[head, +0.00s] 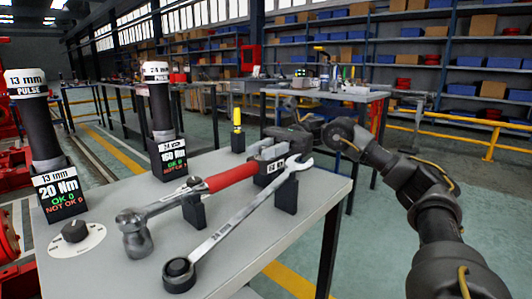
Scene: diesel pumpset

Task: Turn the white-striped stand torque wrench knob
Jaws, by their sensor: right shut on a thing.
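A black knob (74,231) on a white dial plate (92,240) sits at the table's near left corner. Beside it stands a black torque wrench (40,135) with a white cap marked 13 mm and a display reading 20 Nm. A second torque wrench (160,110), marked 24 mm and 160 Nm, stands farther back. My right gripper (272,155) is shut at the table's far right, by a red handle's end and a spanner's open end; which thing it grips is unclear. It is far from the knob. My left gripper is out of view.
A yellow-topped black piece (237,135) stands at the back edge. Shelves with boxes (400,50) and yellow rails are behind.

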